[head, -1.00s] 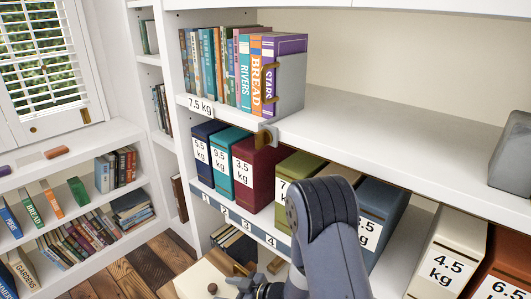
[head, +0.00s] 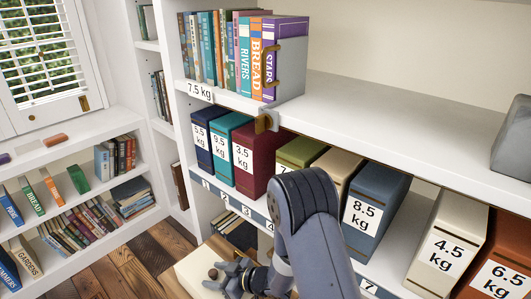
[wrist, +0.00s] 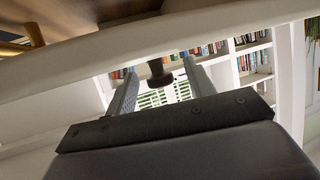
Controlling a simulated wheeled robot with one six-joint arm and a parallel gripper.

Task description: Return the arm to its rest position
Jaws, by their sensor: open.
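My arm (head: 312,235) reaches up from the bottom of the head view, bent at a dark grey elbow. My gripper (head: 222,277) is low in that view, just right of a small round brown knob (head: 213,274) on a pale surface. In the wrist view my gripper (wrist: 160,85) shows two grey fingers spread apart. A dark brown knob (wrist: 158,72) appears between the fingers, and I cannot tell if either finger touches it. Nothing is seen held.
A white shelf (head: 400,135) with books and a bookend stands ahead. Weight-labelled boxes, such as the blue 8.5 kg box (head: 374,208), line the shelf below, close behind my arm. A low bookcase (head: 85,225) is at left. Wooden floor (head: 140,265) shows between.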

